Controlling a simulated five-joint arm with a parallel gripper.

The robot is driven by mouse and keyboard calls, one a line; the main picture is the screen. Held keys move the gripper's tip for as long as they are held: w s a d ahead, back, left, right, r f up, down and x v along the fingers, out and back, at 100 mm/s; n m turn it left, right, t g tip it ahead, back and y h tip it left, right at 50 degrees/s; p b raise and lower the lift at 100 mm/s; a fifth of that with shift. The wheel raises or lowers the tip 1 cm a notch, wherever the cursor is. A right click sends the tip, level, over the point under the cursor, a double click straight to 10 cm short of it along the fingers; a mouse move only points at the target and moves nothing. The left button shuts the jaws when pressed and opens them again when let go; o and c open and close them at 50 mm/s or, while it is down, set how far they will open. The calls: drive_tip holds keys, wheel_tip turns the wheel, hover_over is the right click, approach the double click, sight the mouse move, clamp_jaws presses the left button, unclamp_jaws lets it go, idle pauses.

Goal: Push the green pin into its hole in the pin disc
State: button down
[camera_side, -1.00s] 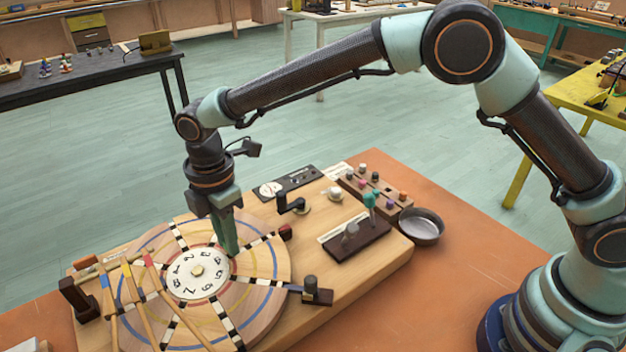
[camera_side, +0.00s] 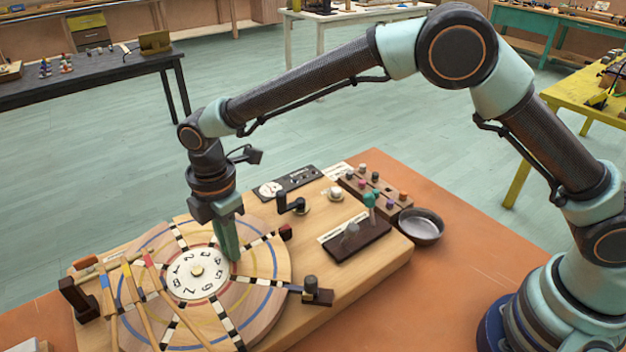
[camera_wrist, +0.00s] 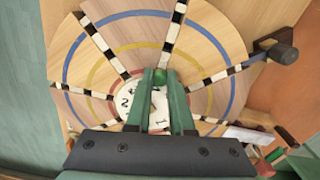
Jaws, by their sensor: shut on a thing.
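The pin disc (camera_side: 262,296) is a round wooden board with coloured rings, black-and-white striped spokes and a white numbered centre (camera_side: 186,284). It also fills the wrist view (camera_wrist: 120,36). My gripper (camera_side: 234,257) points down at the disc beside the edge of the numbered centre. In the wrist view its green fingers (camera_wrist: 160,74) are shut on the green pin (camera_wrist: 160,77), whose rounded green part shows between the tips. The pin's lower end and the hole under it are hidden. I cannot tell whether the pin touches the disc.
Sticks (camera_side: 134,295) with coloured ends lie over the disc's left side. A dark post (camera_side: 311,288) stands at its right edge. Behind are a black crank (camera_side: 292,203), a dark block (camera_side: 356,240) with upright knobs, a peg rack (camera_side: 375,195) and a metal bowl (camera_side: 421,226).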

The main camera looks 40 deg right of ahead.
drive_tip(key=c, duration=0.7)
unclamp_jaws()
